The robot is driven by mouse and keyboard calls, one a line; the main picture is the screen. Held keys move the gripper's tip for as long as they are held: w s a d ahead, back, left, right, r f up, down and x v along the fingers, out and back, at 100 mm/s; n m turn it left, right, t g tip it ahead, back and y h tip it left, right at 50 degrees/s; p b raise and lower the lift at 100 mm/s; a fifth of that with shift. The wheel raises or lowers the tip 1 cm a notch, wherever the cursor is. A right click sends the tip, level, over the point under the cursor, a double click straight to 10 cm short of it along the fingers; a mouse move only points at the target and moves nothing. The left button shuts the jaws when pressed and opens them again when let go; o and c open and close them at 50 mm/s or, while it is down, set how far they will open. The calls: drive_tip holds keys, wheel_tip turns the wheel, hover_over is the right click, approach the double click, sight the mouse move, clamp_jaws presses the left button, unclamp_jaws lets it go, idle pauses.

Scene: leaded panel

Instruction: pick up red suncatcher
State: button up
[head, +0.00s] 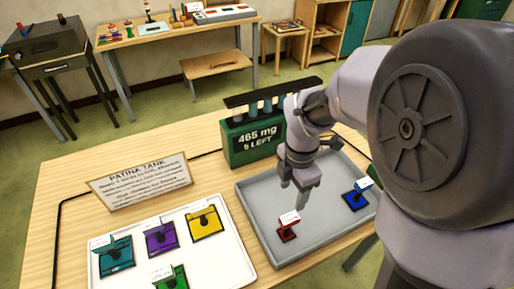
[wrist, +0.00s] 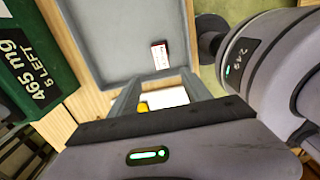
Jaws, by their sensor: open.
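The red suncatcher (head: 287,234) is a small square piece with a white tag, lying in the near part of the grey tray (head: 252,207) in the head view. In the wrist view, a white tag with a red edge (wrist: 160,54) shows beyond the fingertips; it appears to be the same piece. My gripper (head: 304,200) is open and points down above the tray, a little up and right of the red piece in the head view and apart from it. In the wrist view its fingers (wrist: 156,90) are spread, with nothing held between them.
A blue suncatcher (head: 356,200) lies at the tray's right. A white board (head: 218,262) to the left holds teal, purple, yellow and green pieces. A green box (head: 250,145) reading "465 mg 5 LEFT" stands behind the tray, and a "PATINA TANK" sign (head: 140,180) stands left.

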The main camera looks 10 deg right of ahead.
sight(290, 217)
drive_tip(key=f+b, duration=0.1)
drive_tip(key=f, duration=0.2)
drive_tip(key=f+b, duration=0.1)
drive_tip(key=f, duration=0.3)
drive_tip(key=f+b, duration=0.2)
drive_tip(key=f, duration=0.2)
drive_tip(key=shift+w+d+f, duration=0.1)
drive_tip(key=shift+d+f, duration=0.15)
drive_tip(key=shift+d, duration=0.1)
wheel_tip(290, 217, down, 6)
drive_tip(key=b, duration=0.2)
drive_tip(key=shift+r+b, duration=0.15)
drive_tip(key=shift+b, duration=0.2)
drive_tip(key=shift+r, duration=0.1)
clamp_jaws()
